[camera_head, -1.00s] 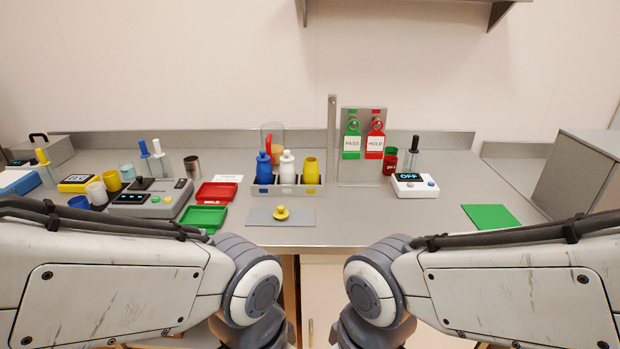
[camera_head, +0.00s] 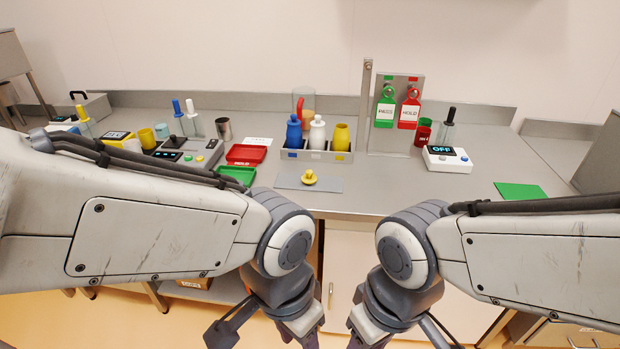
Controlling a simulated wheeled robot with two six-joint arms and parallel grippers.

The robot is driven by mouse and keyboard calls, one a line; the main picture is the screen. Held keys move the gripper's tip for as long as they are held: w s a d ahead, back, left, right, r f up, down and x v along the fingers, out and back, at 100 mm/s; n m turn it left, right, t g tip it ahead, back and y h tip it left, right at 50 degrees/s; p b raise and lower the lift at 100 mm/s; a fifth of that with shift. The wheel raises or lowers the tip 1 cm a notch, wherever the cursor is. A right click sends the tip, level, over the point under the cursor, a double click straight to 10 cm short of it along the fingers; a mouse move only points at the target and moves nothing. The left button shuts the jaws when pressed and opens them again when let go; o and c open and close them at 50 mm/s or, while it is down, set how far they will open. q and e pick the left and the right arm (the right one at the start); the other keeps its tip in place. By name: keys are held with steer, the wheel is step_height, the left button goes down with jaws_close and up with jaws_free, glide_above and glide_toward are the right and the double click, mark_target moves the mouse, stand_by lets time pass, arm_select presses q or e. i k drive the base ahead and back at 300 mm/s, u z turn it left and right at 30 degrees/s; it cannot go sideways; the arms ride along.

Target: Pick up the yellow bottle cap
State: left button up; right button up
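The yellow bottle cap (camera_head: 309,178) lies on a grey mat (camera_head: 328,185) near the front edge of the bench. It has a round base with a narrower knob on top. Behind it, a yellow bottle (camera_head: 340,137) stands in a grey rack with a white bottle (camera_head: 317,133) and a blue bottle (camera_head: 294,132). My two arms reach down in front of the bench, their wrists at the bottom edge of the picture. The fingers of both grippers are cut off below the frame. Nothing touches the cap.
A red tray (camera_head: 246,154) and a green tray (camera_head: 237,175) lie left of the mat. An upright panel with PASS and HOLD tags (camera_head: 397,105) stands behind right. A white device reading OFF (camera_head: 447,158) stands further right. The bench right of the mat is clear.

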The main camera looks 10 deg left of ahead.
mark_target(309, 177)
steer(key=z, duration=0.5)
steer(key=i, duration=1)
steer(key=u, duration=0.5)
steer(key=i, duration=0.5)
steer(key=u, duration=0.6)
